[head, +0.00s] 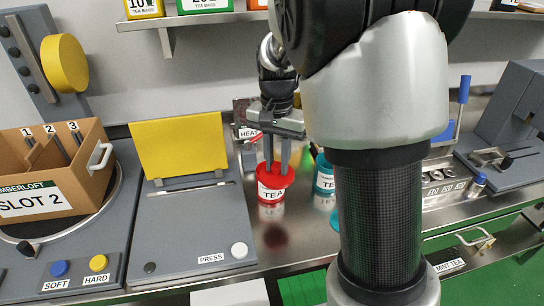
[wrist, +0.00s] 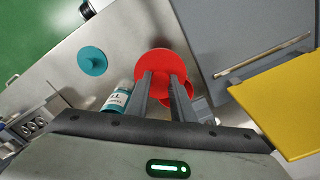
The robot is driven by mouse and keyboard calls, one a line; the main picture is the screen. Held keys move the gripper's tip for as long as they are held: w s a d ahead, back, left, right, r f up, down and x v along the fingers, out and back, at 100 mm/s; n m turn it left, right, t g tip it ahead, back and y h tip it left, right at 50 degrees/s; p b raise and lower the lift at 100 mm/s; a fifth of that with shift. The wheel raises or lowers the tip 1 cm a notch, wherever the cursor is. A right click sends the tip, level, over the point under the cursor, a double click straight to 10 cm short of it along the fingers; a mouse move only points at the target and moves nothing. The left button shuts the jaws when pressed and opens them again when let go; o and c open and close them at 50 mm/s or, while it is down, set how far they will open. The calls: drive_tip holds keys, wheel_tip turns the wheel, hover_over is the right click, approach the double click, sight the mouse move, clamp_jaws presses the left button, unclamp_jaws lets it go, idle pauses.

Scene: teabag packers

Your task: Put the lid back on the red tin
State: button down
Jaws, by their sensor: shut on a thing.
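The red tin (head: 270,196), labelled TEA, stands on the steel counter. The red lid (head: 276,176) is at the top of the tin; it shows as a round red disc in the wrist view (wrist: 158,62). My gripper (head: 277,168) points down with its two fingers shut on the lid; its fingers also show in the wrist view (wrist: 162,78). More red shows beside and below the fingers in the wrist view, partly hidden by them. I cannot tell whether the lid sits flush on the tin or a little above it.
A teal tin (head: 324,180) stands close right of the red tin, with a teal lid (wrist: 92,60) lying apart on the counter. A grey press (head: 195,235) with a yellow flap (head: 180,145) is on the left. A cardboard box (head: 85,195) stands further left.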

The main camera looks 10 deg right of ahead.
drive_tip(key=w+r+p, duration=0.3)
drive_tip(key=w+p, duration=0.1)
drive_tip(key=w, duration=0.2)
wheel_tip(320, 180, down, 7)
drive_tip(key=w+b, duration=0.1)
drive_tip(key=b, duration=0.3)
drive_tip(key=shift+b, duration=0.3)
drive_tip(key=shift+f+p, duration=0.2)
drive_tip(key=shift+p, duration=0.2)
idle(2.1)
drive_tip(key=c, duration=1)
unclamp_jaws()
drive_tip(key=shift+r, duration=0.1)
